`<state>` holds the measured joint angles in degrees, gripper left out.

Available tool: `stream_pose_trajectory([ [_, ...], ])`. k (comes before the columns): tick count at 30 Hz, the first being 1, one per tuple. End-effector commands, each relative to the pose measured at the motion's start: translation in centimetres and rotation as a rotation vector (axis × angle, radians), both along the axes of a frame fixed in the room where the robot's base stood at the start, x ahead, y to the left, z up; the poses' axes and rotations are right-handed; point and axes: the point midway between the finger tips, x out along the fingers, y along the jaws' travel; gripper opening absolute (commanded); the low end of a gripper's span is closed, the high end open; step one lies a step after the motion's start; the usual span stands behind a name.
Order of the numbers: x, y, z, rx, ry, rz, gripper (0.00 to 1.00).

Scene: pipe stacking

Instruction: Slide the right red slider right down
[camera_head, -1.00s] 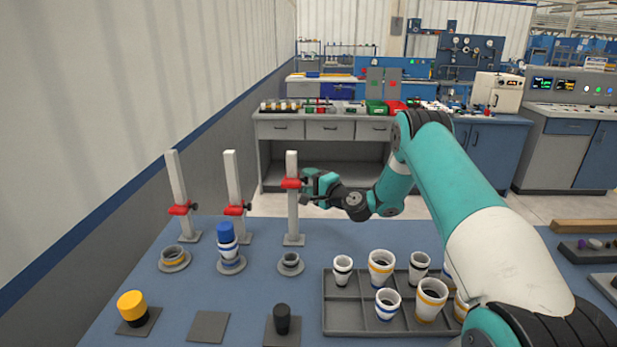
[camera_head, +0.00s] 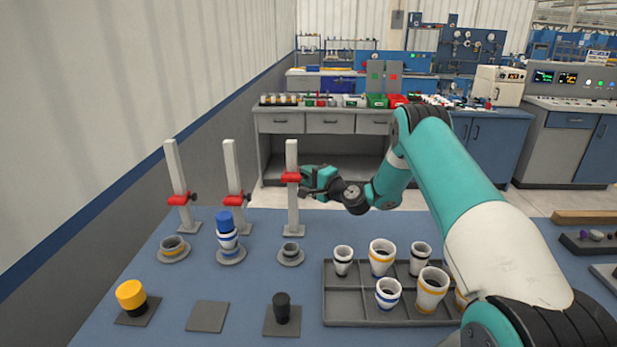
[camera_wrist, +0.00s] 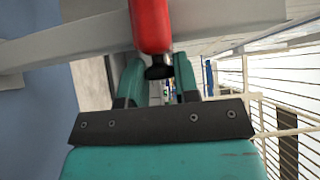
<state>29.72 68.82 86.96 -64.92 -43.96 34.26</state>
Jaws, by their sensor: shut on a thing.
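The right red slider (camera_head: 291,177) sits on the right grey-white post (camera_head: 292,210), in the upper half, well above its base. My gripper (camera_head: 307,181) is at the slider's right side, shut on its black knob. In the wrist view the red slider (camera_wrist: 150,22) is at the top, and its black knob (camera_wrist: 158,71) lies between my gripper's fingers (camera_wrist: 158,84). The fingertips are partly hidden.
Two other posts carry a left red slider (camera_head: 181,200) and a middle red slider (camera_head: 234,201), both lower. A grey tray (camera_head: 340,313) holds several cups.

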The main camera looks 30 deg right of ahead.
Motion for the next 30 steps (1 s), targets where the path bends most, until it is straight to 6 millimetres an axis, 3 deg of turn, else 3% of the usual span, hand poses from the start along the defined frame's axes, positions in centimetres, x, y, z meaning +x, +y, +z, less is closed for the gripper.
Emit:
stream_pose_trajectory([
  [1, -0.1, 0.0, -2.3, 0.000, 0.011, 0.000, 0.00],
  [7, -0.2, 0.0, -5.7, -0.001, 0.013, 0.000, 0.00],
  [19, -0.2, 0.0, -5.9, 0.000, 0.013, -0.001, 0.00],
  [20, -0.2, 0.0, -5.9, 0.000, 0.013, -0.001, 0.33],
  [22, -0.2, 0.0, -5.9, 0.001, 0.012, -0.001, 0.49],
  [23, -0.1, 0.0, -5.8, 0.000, 0.011, 0.000, 0.54],
  [30, -0.1, 0.1, -5.7, 0.000, 0.008, 0.000, 0.54],
])
